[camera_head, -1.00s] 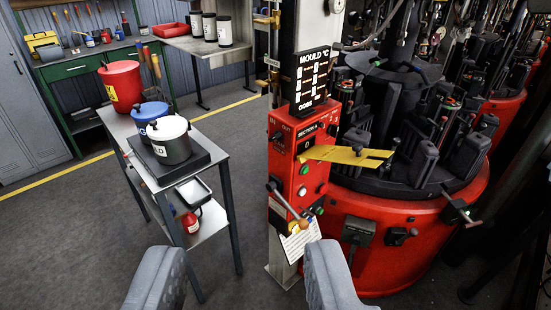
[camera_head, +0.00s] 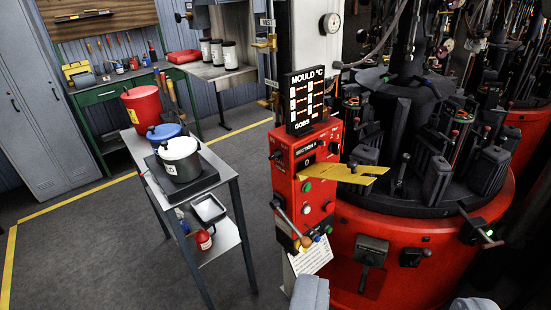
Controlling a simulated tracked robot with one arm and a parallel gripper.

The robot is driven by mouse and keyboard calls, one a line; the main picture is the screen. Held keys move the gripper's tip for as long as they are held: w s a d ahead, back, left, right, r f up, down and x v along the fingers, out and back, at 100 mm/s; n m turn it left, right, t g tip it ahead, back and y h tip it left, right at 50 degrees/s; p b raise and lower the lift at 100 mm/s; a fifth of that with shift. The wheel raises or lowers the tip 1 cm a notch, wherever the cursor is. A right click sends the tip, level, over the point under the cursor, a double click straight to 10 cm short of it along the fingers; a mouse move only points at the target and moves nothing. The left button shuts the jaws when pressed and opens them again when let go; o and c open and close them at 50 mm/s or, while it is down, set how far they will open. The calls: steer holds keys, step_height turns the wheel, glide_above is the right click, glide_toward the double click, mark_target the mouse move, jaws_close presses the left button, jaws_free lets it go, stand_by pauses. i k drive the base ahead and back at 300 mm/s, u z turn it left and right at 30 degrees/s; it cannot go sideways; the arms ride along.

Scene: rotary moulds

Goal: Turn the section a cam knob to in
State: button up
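The red section A control box (camera_head: 312,180) stands in the middle of the view, with a label reading SECTION A. A small black knob (camera_head: 277,155) sits at the upper left of its front; its markings and exact setting are too small to read. Whether this is the cam knob I cannot tell. My gripper (camera_head: 392,300) shows as two grey fingers at the bottom edge, wide apart, with nothing seen between them. It is in front of and below the box, clear of the knob. Most of the right finger is cut off by the frame.
A lever with an orange ball end (camera_head: 306,241) sticks out low on the box. The red rotary machine (camera_head: 400,255) fills the right. A trolley (camera_head: 232,250) with pots stands left; floor between is open.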

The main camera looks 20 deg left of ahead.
mark_target(277, 154)
steer(key=z, duration=0.05)
steer(key=i, duration=1)
steer(key=u, duration=0.05)
